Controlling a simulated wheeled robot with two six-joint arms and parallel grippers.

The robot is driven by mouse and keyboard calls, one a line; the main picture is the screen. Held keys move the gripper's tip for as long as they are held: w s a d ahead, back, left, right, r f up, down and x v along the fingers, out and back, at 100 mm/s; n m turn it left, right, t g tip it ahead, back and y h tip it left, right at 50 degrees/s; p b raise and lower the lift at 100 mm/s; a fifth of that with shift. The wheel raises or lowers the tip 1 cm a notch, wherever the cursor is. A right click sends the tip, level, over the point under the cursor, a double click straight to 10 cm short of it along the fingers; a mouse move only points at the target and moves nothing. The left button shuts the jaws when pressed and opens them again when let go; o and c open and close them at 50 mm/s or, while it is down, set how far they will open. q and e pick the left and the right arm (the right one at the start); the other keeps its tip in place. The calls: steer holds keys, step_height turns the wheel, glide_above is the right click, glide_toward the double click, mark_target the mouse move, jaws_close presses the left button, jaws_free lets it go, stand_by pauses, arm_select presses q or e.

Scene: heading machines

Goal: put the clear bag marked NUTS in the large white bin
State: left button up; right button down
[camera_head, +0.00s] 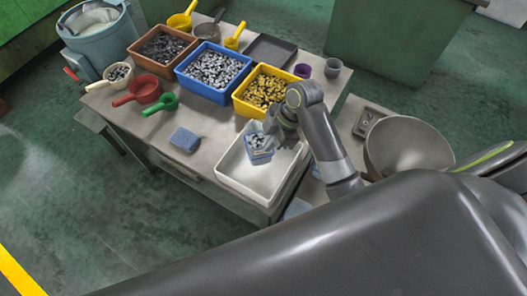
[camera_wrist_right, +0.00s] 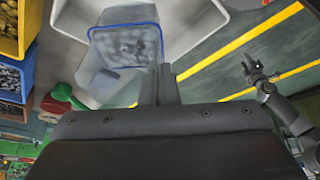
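A clear bag with a blue edge and grey pieces inside (camera_head: 259,148) is within the outline of the large white bin (camera_head: 232,182) in the head view. It also shows at my fingertips in the right wrist view (camera_wrist_right: 124,46). Its marking is not legible. My right gripper (camera_wrist_right: 166,84) looks shut on the bag's edge, above the bin; I cannot tell whether the bag touches the bin floor. In the head view my right wrist hides part of the bin. My left gripper (camera_wrist_right: 256,72) shows in the right wrist view, apart from everything, its fingers spread and empty.
A blue packet (camera_head: 185,139) lies on the table left of the white bin. Brown (camera_head: 137,58), blue (camera_head: 207,92) and yellow (camera_head: 240,106) bins of parts stand behind. Red (camera_head: 143,90) and green (camera_head: 165,102) scoops lie at left. A large bowl (camera_head: 405,150) stands at right.

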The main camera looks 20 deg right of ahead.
step_height(320, 180, down, 7)
steer(key=shift+s+p, duration=0.3)
steer(key=shift+p, duration=0.1)
steer(key=c, duration=1.7)
jaws_free()
arm_select(q)
steer(key=s, duration=0.1)
steer(key=s+r, duration=0.1)
steer(key=s, duration=0.1)
steer(key=shift+s+a, duration=0.1)
steer(key=shift+r, duration=0.1)
step_height(320, 180, down, 2)
steer(key=shift+f+b, duration=0.1)
steer(key=shift+b, duration=0.95)
arm_select(e)
steer(key=v, duration=1.2)
steer(key=shift+s, duration=0.1)
